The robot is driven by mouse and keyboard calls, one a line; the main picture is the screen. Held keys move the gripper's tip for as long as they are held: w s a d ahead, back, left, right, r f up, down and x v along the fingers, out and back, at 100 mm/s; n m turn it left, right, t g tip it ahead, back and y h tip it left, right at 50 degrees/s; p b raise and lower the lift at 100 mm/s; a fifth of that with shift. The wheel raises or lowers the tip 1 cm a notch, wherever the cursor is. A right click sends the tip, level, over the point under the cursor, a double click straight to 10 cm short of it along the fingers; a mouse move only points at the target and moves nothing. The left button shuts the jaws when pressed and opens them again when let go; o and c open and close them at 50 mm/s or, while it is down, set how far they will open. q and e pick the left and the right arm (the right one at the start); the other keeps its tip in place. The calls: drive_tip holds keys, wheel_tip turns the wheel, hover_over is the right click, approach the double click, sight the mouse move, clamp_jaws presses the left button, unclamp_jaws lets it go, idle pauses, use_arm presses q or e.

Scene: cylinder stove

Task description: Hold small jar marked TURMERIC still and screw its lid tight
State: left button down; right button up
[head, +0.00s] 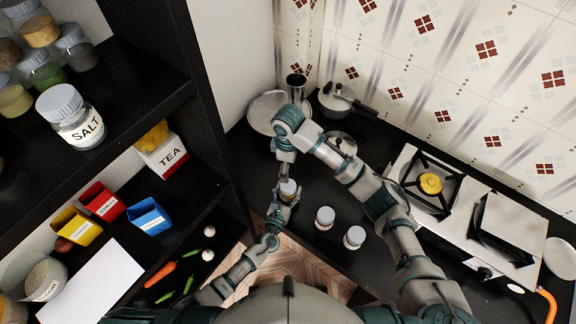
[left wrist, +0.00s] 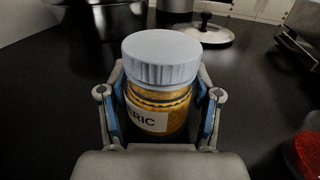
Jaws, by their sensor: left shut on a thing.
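Two more small lidded jars (head: 325,217) (head: 354,237) stand right of the turmeric jar. A gas stove (head: 430,185) is on the right. A dark shelf (head: 150,105) with jars and tins fills the left.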

use_arm(q)
drive_tip(key=shift+c, duration=0.7)
unclamp_jaws()
drive_tip(key=shift+s, duration=0.1)
drive_tip(key=v, duration=1.1)
drive_tip(key=shift+s+a, duration=0.15)
drive_tip(key=shift+s, duration=0.25)
